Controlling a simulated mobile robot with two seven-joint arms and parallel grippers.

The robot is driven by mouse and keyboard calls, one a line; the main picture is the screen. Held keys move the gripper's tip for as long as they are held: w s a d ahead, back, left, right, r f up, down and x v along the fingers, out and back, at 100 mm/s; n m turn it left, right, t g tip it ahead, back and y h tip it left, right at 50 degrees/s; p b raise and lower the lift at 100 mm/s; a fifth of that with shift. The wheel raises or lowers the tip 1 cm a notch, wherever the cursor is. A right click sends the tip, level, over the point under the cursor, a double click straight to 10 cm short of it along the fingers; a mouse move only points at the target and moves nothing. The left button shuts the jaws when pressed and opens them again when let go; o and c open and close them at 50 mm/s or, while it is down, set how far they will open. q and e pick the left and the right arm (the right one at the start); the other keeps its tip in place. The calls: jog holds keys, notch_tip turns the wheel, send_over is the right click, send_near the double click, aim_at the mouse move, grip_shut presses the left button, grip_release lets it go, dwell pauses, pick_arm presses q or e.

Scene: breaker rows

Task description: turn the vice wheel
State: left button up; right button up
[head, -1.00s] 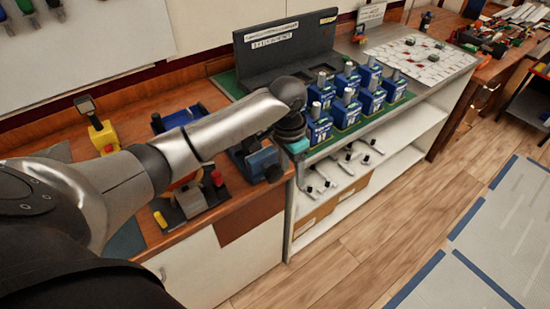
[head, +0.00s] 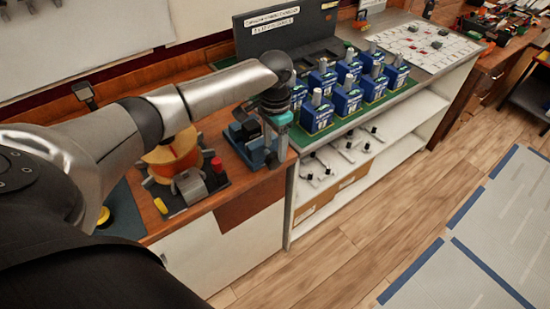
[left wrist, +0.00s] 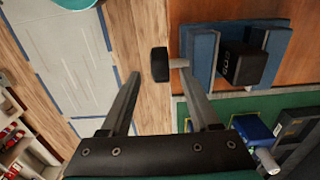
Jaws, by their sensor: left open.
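The vice (head: 252,146) is blue and sits at the front edge of the wooden bench. It also shows in the left wrist view (left wrist: 203,62), with a dark block (left wrist: 242,63) between its jaws. The vice wheel (left wrist: 160,64) is a black disc on a short grey shaft, sticking out over the floor. My left gripper (left wrist: 158,76) is open, and in the left wrist view the wheel appears between its fingertips. Contact cannot be told. In the head view the left gripper (head: 277,128) is largely hidden beside the vice. My right gripper is not in view.
Several blue breakers (head: 347,97) stand in rows on a green mat right of the vice. An orange and yellow device (head: 176,158) with a red knob is left of it, partly behind my arm. The floor (head: 365,225) in front is clear.

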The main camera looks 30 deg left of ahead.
aim_at(275, 154)
pick_arm(q)
notch_tip(275, 154, down, 5)
jog(key=shift+r+b, duration=0.1)
jog(key=shift+b, duration=0.2)
grip_shut()
dwell(0.5)
